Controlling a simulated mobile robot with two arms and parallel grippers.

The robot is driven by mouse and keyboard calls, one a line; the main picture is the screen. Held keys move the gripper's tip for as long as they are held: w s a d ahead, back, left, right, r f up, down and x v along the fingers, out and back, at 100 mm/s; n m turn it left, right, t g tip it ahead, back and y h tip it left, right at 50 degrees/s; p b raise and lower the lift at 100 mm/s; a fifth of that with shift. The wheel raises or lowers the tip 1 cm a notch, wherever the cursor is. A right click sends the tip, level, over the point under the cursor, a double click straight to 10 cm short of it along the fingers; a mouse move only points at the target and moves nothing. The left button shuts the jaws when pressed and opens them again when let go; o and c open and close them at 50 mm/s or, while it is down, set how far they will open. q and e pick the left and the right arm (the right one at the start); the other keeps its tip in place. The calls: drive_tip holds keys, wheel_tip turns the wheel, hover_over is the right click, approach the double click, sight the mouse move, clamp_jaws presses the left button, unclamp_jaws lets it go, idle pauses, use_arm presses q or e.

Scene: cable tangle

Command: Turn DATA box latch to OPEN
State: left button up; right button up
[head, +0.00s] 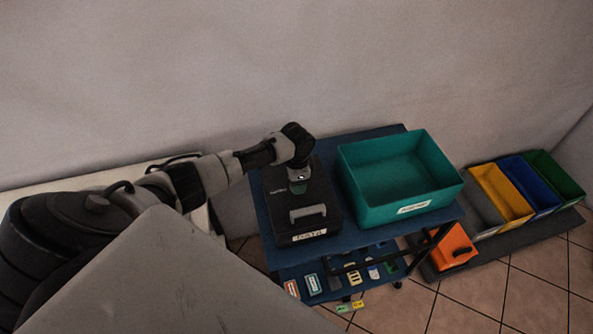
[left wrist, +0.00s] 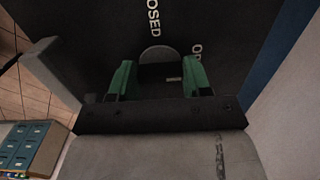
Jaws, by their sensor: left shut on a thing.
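The black DATA box (head: 328,208) stands on a blue cart, with a light grey handle (head: 308,213) on its lid and a white label on its front. My left gripper (head: 299,186) points down onto the lid behind the handle and hides the latch in the head view. In the left wrist view its green fingertips (left wrist: 158,82) are shut on the dark latch (left wrist: 160,74), in front of a grey round part. Printed letters "OSED" and "OP" show beyond it, the rest cut off or hidden. The latch's exact angle is hard to tell. My right gripper is not in view.
A green-teal bin (head: 399,205) stands right of the box on the blue cart (head: 263,208). Small items lie on the cart's lower shelf. Grey, yellow (head: 501,193), blue and green bins and an orange box (head: 452,246) stand further right. A wall is behind.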

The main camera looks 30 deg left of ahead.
use_arm(q)
drive_tip(key=o, duration=0.9)
drive_tip(key=shift+r, duration=0.15)
wheel_tip(320, 180, up, 11)
drive_tip(key=shift+f+b, duration=0.2)
drive_tip(key=shift+b, duration=0.75)
